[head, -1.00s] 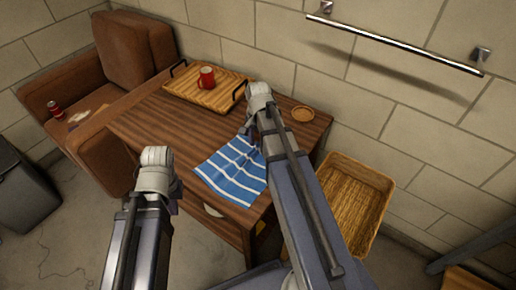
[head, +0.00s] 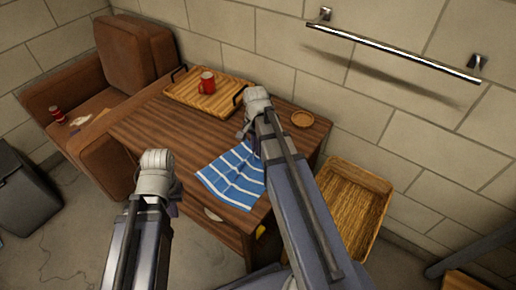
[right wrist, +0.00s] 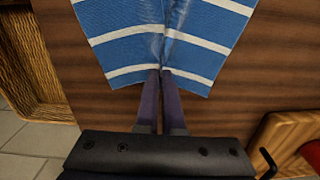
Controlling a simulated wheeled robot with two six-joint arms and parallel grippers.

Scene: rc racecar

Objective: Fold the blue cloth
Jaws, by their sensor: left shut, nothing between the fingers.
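The blue cloth (head: 232,178) with white stripes lies on the wooden table near its front edge, beneath my right arm. My right gripper (head: 244,132) is at the cloth's far edge. In the right wrist view its fingers (right wrist: 161,82) are close together on the edge of the cloth (right wrist: 120,40), which is puckered into a crease between them. My right forearm hides part of the cloth in the head view. My left gripper (head: 172,208) is shut and empty, left of the cloth, near the table's front edge; its fingertips are mostly hidden.
A round coaster (head: 302,119) is at the far right corner. A wicker basket (head: 378,195) stands right of the table (head: 150,125). A brown armchair (head: 135,50) is at the left.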

